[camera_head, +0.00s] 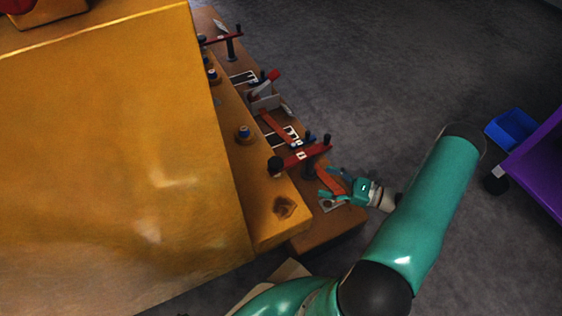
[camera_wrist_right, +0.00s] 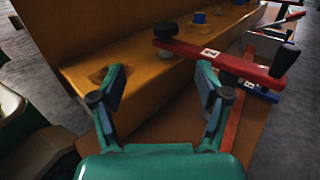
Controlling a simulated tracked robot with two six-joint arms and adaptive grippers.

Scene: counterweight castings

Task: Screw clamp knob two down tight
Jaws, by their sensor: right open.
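A red clamp bar (camera_head: 308,154) with a small white label lies across the near end of the yellow casting (camera_head: 120,160). In the right wrist view, the bar (camera_wrist_right: 232,66), pad (camera_wrist_right: 166,30) and tilted black knob (camera_wrist_right: 286,60) show beyond the fingers; I cannot read the label surely. My right gripper (camera_head: 329,184) is open and empty beside this clamp, on its near side; its spread fingers (camera_wrist_right: 161,78) also show in the right wrist view.
A second red clamp bar (camera_head: 222,39) is farther back. A grey bracket with a red-tipped lever (camera_head: 268,80) stands between them. Blue-topped studs (camera_head: 244,133) line the casting's ledge. A purple cart (camera_head: 540,165) and blue bin (camera_head: 511,127) are at right. Grey floor is open between.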

